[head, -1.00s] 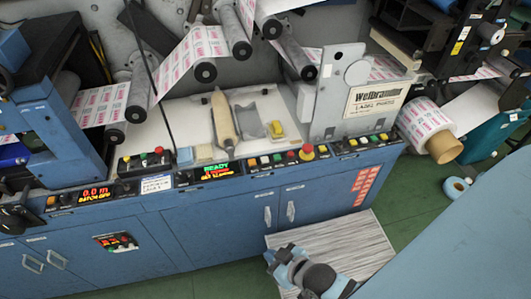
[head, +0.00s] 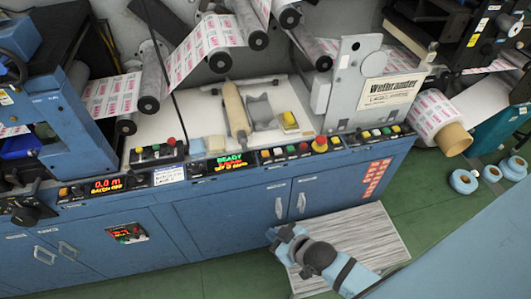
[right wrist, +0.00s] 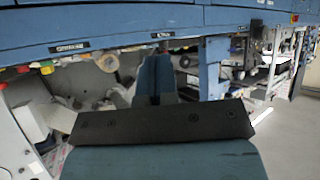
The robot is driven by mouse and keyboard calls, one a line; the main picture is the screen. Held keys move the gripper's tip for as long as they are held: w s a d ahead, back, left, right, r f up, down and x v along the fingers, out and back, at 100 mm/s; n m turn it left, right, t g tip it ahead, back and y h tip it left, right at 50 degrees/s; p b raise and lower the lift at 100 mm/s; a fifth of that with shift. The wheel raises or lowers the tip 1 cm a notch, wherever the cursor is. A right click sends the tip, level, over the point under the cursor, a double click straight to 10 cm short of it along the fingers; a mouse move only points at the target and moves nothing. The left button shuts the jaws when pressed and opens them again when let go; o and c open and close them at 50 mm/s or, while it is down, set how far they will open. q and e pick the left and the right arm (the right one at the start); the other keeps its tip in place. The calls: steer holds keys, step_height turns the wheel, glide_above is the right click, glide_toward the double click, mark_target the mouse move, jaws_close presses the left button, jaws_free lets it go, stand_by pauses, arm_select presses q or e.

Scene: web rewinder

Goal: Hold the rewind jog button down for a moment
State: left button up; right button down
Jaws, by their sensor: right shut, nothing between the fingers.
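The blue rewinder's front ledge carries several button panels. The middle panel (head: 295,150) has yellow, green, white and red buttons and a large red mushroom button on yellow (head: 320,143). The right panel (head: 375,135) and the left panel (head: 157,151) have more buttons. Labels are too small to tell which is the rewind jog button. My right gripper (head: 276,236) is low in front of the cabinet doors, below the panels and apart from them. Its fingers (right wrist: 156,78) show shut and empty in the right wrist view. My left gripper is not in view.
A green READY display (head: 232,160) and a red batch display (head: 104,186) sit on the ledge. Door handles (head: 301,202) stick out behind my right gripper. A grey mat (head: 375,235) lies on the green floor. A label roll (head: 437,118) overhangs at right.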

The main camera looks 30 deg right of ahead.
steer(key=w+r+n+y, duration=0.1)
steer(key=w+n, duration=0.2)
steer(key=w, duration=0.5)
step_height(320, 180, up, 10)
steer(key=n+g+b, duration=0.1)
steer(key=n+g, duration=0.1)
steer(key=n, duration=0.5)
glide_above(265, 154)
steer(key=shift+h, duration=0.4)
step_height(265, 154, down, 6)
steer(key=b, duration=0.6)
steer(key=shift+f, duration=0.25)
step_height(265, 154, down, 2)
steer(key=shift+b, duration=0.65)
steer(key=shift+f, duration=0.15)
